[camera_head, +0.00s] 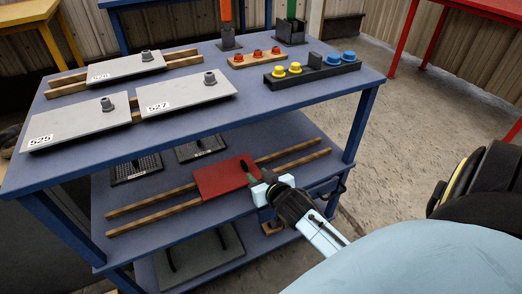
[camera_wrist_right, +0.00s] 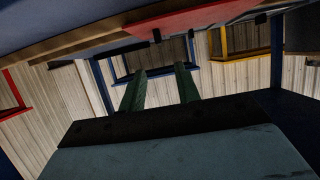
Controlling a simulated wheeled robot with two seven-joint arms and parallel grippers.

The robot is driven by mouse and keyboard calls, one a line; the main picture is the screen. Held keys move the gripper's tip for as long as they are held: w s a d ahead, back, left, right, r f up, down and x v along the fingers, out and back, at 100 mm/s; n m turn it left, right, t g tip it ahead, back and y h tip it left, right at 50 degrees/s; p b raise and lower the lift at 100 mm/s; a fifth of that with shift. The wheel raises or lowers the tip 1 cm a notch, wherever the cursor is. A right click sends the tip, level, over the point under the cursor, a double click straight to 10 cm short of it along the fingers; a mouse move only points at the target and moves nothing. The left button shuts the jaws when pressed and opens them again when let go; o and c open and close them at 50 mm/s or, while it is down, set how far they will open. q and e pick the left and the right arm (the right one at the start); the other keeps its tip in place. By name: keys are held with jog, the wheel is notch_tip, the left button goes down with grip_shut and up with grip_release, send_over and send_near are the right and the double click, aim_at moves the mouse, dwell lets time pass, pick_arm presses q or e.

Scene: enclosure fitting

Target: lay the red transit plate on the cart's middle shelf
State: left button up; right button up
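The red transit plate (camera_head: 222,178) lies flat across two wooden rails (camera_head: 155,205) on the middle shelf (camera_head: 130,190) of the blue cart (camera_head: 215,115). My right gripper (camera_head: 262,180) is at the plate's right end, in front of the cart. In the right wrist view, its two green fingers (camera_wrist_right: 160,82) stand apart with nothing visible between them. The red plate (camera_wrist_right: 190,16) shows at the top of that view, beyond the fingertips; small dark parts show along its edge. Whether a finger touches the plate is unclear. My left gripper is not in view.
The top shelf holds grey plates (camera_head: 187,93) with knobs, a wooden strip with red knobs (camera_head: 257,57) and a black block with yellow and blue knobs (camera_head: 312,70). Dark mesh pads (camera_head: 136,168) lie behind the rails. A grey panel (camera_head: 200,258) lies on the bottom shelf.

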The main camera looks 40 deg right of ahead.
jog(key=s+a+r+n+g+y, duration=0.1)
jog(key=s+a+n+g+y, duration=0.1)
jog(key=s+a, duration=0.5)
jog(key=s+a+r+n+g+y, duration=0.2)
jog(key=s+a+g, duration=0.3)
jog(key=s, duration=0.6)
jog(key=shift+a+n, duration=0.5)
jog(key=shift+a, duration=0.75)
